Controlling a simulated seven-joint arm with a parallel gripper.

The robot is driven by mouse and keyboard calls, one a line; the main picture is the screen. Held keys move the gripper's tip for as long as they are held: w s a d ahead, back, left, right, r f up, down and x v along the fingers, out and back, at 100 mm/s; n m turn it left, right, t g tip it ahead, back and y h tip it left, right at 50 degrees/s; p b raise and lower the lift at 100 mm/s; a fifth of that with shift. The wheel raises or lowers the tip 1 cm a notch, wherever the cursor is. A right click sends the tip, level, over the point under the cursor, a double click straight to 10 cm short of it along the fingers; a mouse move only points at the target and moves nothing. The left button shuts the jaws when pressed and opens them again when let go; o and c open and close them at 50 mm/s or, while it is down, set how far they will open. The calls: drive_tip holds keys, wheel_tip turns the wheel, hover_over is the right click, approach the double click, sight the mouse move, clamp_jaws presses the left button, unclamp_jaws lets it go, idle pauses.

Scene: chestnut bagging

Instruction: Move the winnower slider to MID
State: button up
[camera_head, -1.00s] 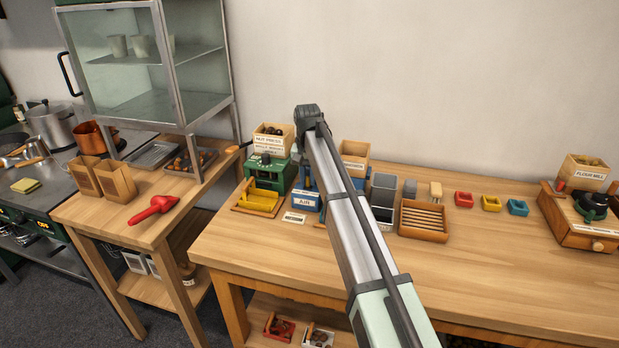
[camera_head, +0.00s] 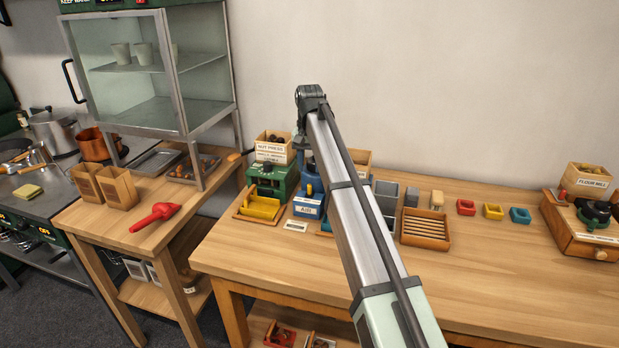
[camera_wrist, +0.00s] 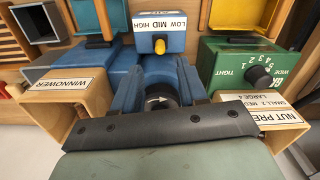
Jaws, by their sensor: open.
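The blue winnower (camera_head: 309,203) stands on the long wooden table beside the green nut press (camera_head: 270,178). In the wrist view the winnower (camera_wrist: 100,62) lies below the camera, with a LOW MID HIGH label (camera_wrist: 160,18) on its light front block. A small yellow slider knob (camera_wrist: 160,46) shows near the middle of that label; its exact setting is hard to tell. My gripper (camera_head: 302,140) hangs over the back of the winnower, partly hidden by my arm. In the wrist view my gripper's dark edge (camera_wrist: 165,126) fills the bottom.
A yellow tray (camera_head: 260,207) is in front of the nut press. A slatted wooden tray (camera_head: 425,230) and small red, yellow and blue cups are to the right. The flour mill (camera_head: 590,220) is at the far right. The table's front right is clear.

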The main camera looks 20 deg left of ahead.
sight(310, 185)
wheel_tip(310, 185, up, 6)
idle(0.4)
